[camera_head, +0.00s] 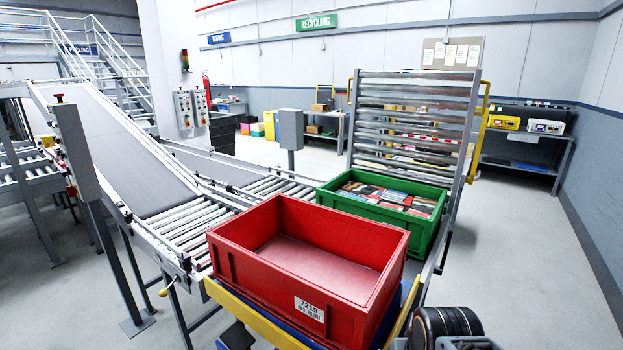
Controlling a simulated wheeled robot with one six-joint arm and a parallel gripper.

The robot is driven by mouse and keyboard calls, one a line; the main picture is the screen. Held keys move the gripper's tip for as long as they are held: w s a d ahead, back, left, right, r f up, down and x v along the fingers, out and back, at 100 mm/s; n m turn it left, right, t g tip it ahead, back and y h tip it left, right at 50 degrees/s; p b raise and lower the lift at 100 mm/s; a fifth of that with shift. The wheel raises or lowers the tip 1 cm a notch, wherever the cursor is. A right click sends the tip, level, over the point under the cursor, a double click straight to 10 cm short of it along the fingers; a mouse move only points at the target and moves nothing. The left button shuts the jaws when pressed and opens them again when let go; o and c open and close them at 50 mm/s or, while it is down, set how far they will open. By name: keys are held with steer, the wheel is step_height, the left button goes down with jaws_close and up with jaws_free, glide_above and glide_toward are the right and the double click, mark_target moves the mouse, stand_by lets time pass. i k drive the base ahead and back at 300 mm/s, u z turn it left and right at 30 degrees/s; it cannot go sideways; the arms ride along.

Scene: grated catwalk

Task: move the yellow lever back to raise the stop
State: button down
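A small lever with a yellow ball knob (163,293) hangs at the near end of the roller conveyor (190,228), on its left side. Its short rod slants down and left from the conveyor frame. I cannot clearly make out the stop at the conveyor's end; the red crate (232,268) hides part of that area. My gripper is not in view. A dark ribbed cylinder and a pale part at the bottom right may belong to my arm; no fingers show.
The empty red crate rests on a yellow-edged support (250,318) close in front. A green crate (425,232) with flat items stands behind it, before an upright roller gate (412,125) with yellow handles. A grey post (75,150) stands left. Floor at right is clear.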

mark_target(162, 293)
steer(key=k, duration=0.5)
steer(key=u, duration=1.65)
steer(key=i, duration=1.7)
steer(key=z, duration=0.2)
